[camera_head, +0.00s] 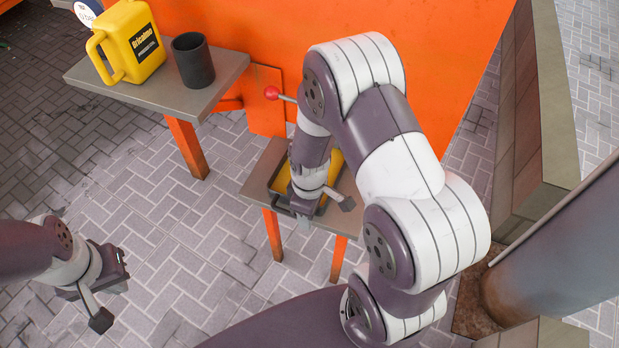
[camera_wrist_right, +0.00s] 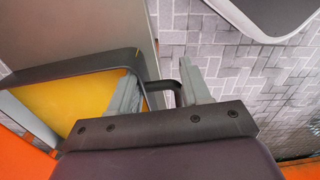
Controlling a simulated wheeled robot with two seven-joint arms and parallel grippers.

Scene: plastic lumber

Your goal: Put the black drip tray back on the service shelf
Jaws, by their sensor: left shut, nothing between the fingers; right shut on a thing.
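The black drip tray (camera_head: 279,180) has a dark rim and a yellow inside. It is at the small low shelf (camera_head: 255,190) in front of the orange machine; I cannot tell whether it rests fully on it. My right arm hides much of the tray. In the right wrist view the yellow inside of the tray (camera_wrist_right: 70,100) shows at left. My right gripper (camera_head: 294,212) is shut on the tray's dark handle, which lies between the two fingers (camera_wrist_right: 165,88) in the wrist view. My left gripper (camera_head: 118,280) is shut and empty over the floor at lower left.
A higher shelf (camera_head: 150,92) at upper left holds a yellow jug (camera_head: 130,42) and a dark cup (camera_head: 193,61). A red-knobbed lever (camera_head: 272,92) sticks out near my right arm. A low wall (camera_head: 530,130) and a pillar (camera_head: 560,250) stand at right. Paved floor is free at left.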

